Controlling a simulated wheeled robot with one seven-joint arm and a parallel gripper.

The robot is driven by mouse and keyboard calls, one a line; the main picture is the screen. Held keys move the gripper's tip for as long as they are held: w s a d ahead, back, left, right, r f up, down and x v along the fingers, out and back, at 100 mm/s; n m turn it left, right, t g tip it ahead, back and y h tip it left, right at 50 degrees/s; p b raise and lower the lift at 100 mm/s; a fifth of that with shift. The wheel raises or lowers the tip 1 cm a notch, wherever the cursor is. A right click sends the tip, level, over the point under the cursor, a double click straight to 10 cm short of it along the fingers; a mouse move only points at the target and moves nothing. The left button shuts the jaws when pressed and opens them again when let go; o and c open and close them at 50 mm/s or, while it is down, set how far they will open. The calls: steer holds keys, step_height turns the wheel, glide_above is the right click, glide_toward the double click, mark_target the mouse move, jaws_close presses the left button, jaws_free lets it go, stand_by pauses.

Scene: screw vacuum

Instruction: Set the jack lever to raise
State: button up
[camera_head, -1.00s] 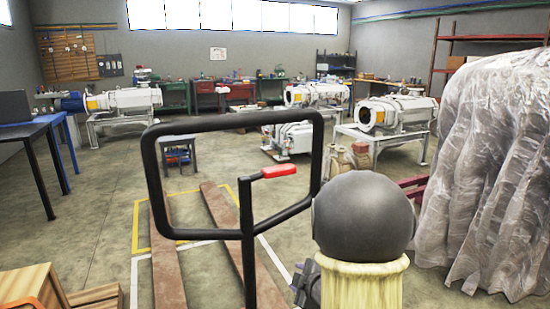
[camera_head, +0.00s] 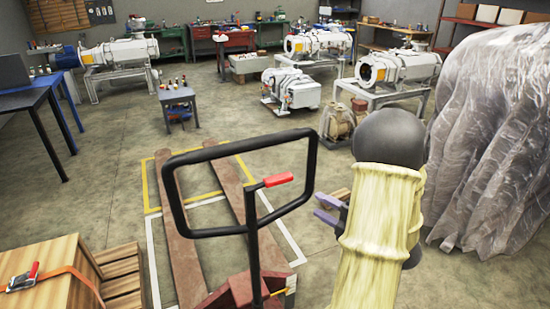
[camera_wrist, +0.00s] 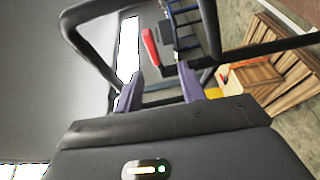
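The jack lever (camera_head: 278,180) is a short red grip on the upright post inside the black loop handle (camera_head: 178,205) of a pallet jack. It points right and slightly up. My gripper (camera_head: 330,208) is to the right of the lever and handle, apart from them, with purple fingers. In the wrist view my gripper (camera_wrist: 160,82) is open and empty, its fingers spread. The red lever (camera_wrist: 150,48) shows just beyond the fingertips, within the black handle frame (camera_wrist: 85,15). The far end of the lever's mount is hard to make out.
The pallet jack's rusty forks (camera_head: 178,240) extend over a yellow and white floor marking. A wooden crate (camera_head: 50,265) with an orange strap stands at lower left. A plastic-wrapped load (camera_head: 490,140) stands at right. Open floor lies left of the forks.

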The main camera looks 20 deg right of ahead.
mark_target(275, 177)
steer(key=shift+s+r+n+y, duration=0.3)
steer(key=shift+s+r, duration=0.1)
steer(key=shift+r, duration=0.35)
steer(key=shift+w, duration=0.1)
steer(key=p+x, duration=0.5)
steer(key=x, duration=1.2)
steer(key=shift+w+r+p, duration=0.15)
steer(key=shift+w+p, duration=0.05)
steer(key=shift+p, duration=0.15)
jaws_close()
